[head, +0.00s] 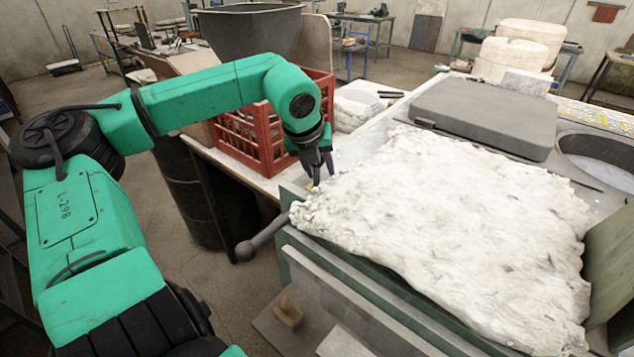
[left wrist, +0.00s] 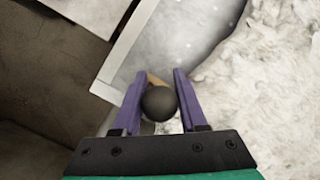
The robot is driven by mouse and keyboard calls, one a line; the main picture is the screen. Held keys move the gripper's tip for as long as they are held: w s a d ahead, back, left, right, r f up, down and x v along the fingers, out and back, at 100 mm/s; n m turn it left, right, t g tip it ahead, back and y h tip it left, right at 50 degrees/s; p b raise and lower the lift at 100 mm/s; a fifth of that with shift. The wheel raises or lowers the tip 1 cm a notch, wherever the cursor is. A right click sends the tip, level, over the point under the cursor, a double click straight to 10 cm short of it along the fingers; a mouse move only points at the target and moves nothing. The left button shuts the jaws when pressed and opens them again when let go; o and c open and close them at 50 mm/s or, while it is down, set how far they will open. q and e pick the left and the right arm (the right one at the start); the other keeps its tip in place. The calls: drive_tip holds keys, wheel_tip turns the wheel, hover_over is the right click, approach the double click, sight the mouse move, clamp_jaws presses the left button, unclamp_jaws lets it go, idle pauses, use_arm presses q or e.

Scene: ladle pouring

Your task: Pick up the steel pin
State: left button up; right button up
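My left gripper (head: 316,180) points down at the near left corner of the bench, beside the white fibrous mass. In the left wrist view the two purple fingers of my left gripper (left wrist: 160,76) stand apart. A dark round knob (left wrist: 159,103) sits between them, with a narrow gap beside it; I cannot tell whether either finger touches it. It may be the top of the steel pin, but its shaft is hidden. A small tan piece shows just past the knob. My right gripper is in neither view.
The white fibrous mass (head: 450,230) covers much of the bench. A dark ball-ended lever (head: 262,238) sticks out at its near left corner. A red crate (head: 245,150) stands behind my left forearm. A grey slab (head: 485,115) lies at the back.

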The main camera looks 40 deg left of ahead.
use_arm(q)
clamp_jaws()
